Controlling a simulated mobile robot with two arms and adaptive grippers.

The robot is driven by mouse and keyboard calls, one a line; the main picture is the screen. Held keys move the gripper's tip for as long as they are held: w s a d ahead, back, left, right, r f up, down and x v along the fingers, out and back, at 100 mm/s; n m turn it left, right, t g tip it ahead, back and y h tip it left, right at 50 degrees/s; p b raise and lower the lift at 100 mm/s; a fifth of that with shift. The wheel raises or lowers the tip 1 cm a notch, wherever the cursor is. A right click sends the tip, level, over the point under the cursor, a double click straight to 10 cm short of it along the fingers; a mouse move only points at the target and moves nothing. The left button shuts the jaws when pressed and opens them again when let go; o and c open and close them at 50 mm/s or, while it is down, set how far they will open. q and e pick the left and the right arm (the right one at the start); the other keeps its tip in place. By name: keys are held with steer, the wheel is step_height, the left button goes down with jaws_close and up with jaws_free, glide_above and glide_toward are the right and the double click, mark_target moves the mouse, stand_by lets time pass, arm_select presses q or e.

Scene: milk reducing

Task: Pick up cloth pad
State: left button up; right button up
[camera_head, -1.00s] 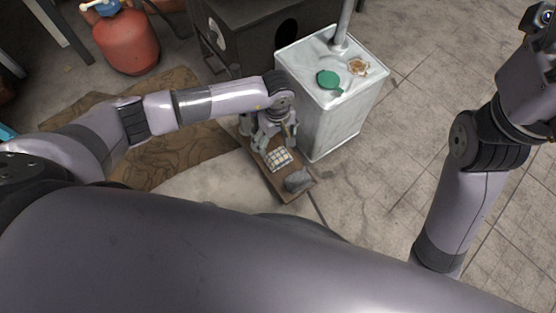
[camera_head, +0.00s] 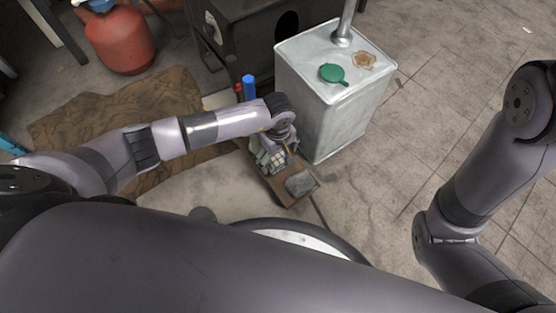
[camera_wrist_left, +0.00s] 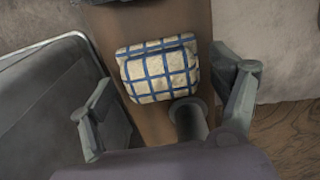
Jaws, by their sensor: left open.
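The cloth pad (camera_wrist_left: 160,70) is cream with a blue check. It lies on a narrow brown board (camera_wrist_left: 120,28), which also shows in the head view (camera_head: 283,197). In the head view the pad (camera_head: 277,160) is partly hidden by my left gripper (camera_head: 272,154), which is low over the board. In the left wrist view the open left fingers (camera_wrist_left: 175,88) stand on either side of the pad, with gaps between them and it. Nothing is held. My right gripper is out of view; only the right arm shows.
A tall pale metal can (camera_head: 330,110) with a green cap stands close right of my left gripper. A grey piece (camera_head: 299,183) lies on the board's near end. A dark cylinder (camera_wrist_left: 188,120) is beside the pad. Blue (camera_head: 249,86) and red cylinders stand behind my arm.

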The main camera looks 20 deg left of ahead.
arm_select(q)
steer(key=shift+c, duration=0.4)
steer(key=c, duration=1.2)
